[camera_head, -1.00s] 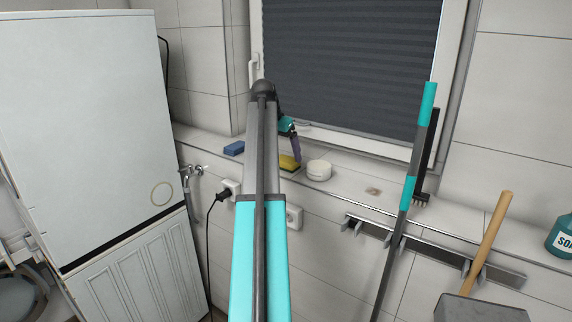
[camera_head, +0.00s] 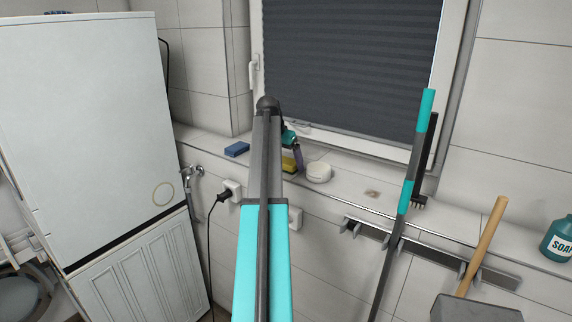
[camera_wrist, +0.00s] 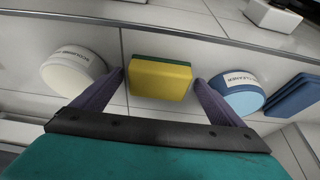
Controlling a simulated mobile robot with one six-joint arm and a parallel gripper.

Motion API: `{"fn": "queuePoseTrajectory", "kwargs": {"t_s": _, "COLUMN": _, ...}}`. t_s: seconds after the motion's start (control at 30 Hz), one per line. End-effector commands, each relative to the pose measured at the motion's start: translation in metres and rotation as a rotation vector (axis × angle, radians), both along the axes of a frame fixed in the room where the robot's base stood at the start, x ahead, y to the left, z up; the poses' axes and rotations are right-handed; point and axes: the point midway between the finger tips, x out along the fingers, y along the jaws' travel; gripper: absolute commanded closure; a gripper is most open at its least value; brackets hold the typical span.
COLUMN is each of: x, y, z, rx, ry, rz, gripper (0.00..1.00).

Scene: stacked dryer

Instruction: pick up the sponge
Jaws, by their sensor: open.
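The sponge (camera_wrist: 160,79) is yellow with a green layer along one side. In the wrist view it sits on the tiled ledge, between the two fingers of my gripper (camera_wrist: 160,82). My gripper is open, with one finger to each side of the sponge and a visible gap at the right; the left fingertip is close to it. In the head view the sponge (camera_head: 289,163) shows beside my arm, partly hidden by it and by my gripper (camera_head: 296,165). I cannot tell from these views whether the fingers touch it.
A white round tin (camera_wrist: 73,70) stands left of the sponge in the wrist view. A blue round tin (camera_wrist: 237,94) and a blue cloth-like stack (camera_wrist: 293,95) lie to its right. In the head view, a window blind (camera_head: 350,60) rises behind the ledge (camera_head: 350,185).

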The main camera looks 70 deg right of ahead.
Motion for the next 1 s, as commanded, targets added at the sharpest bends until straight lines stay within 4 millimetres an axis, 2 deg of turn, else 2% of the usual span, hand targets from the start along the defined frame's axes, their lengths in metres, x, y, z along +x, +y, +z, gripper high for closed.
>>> {"fn": "queuePoseTrajectory", "kwargs": {"t_s": 0.6, "x": -0.0008, "y": -0.0011, "z": -0.0024, "rx": 0.000, "ry": 0.000, "rz": -0.001, "gripper": 0.08}}
{"fn": "queuePoseTrajectory", "kwargs": {"t_s": 0.67, "x": -0.0008, "y": -0.0011, "z": -0.0024, "rx": 0.000, "ry": 0.000, "rz": -0.001, "gripper": 0.16}}
{"fn": "queuePoseTrajectory", "kwargs": {"t_s": 0.87, "x": -0.0009, "y": -0.0011, "z": -0.0024, "rx": 0.000, "ry": 0.000, "rz": -0.001, "gripper": 0.50}}
{"fn": "queuePoseTrajectory", "kwargs": {"t_s": 1.0, "x": -0.0009, "y": -0.0012, "z": -0.0023, "rx": 0.000, "ry": 0.000, "rz": -0.001, "gripper": 0.51}}
